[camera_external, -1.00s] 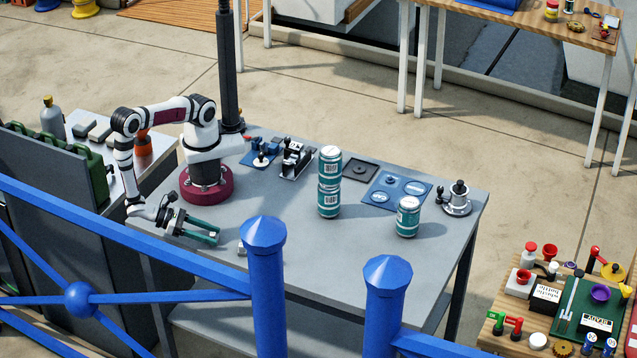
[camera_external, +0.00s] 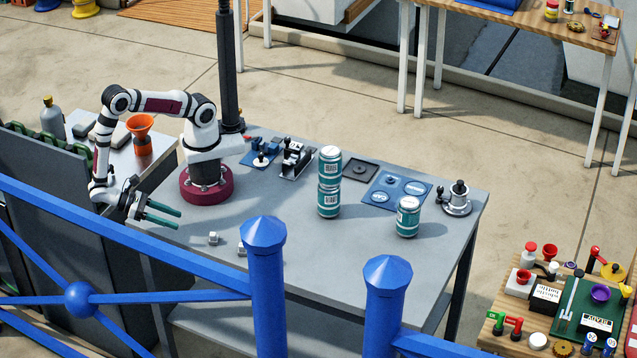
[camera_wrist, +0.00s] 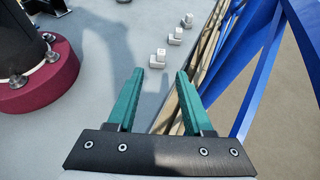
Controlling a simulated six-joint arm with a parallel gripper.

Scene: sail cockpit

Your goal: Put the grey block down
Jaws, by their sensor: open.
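A small grey block (camera_external: 213,238) rests on the grey table (camera_external: 330,260) near its front left edge. My gripper (camera_external: 178,219) is to the left of it, open and empty, with its two green fingers apart. In the wrist view, my gripper (camera_wrist: 160,72) points toward a short row of small pale grey pieces. The nearest piece (camera_wrist: 158,58) lies just beyond the fingertips, apart from them. Two others (camera_wrist: 175,36) (camera_wrist: 187,20) lie farther along the table edge. A second piece (camera_external: 241,249) shows beside the blue post in the external view.
Two stacked teal cans (camera_external: 329,195) and a single can (camera_external: 407,220) stand on the table. A blue panel (camera_external: 390,190), a winch-like fitting (camera_external: 457,200) and other hardware (camera_external: 293,158) lie behind. A blue railing (camera_external: 120,235) runs in front of the table. The table's middle is clear.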

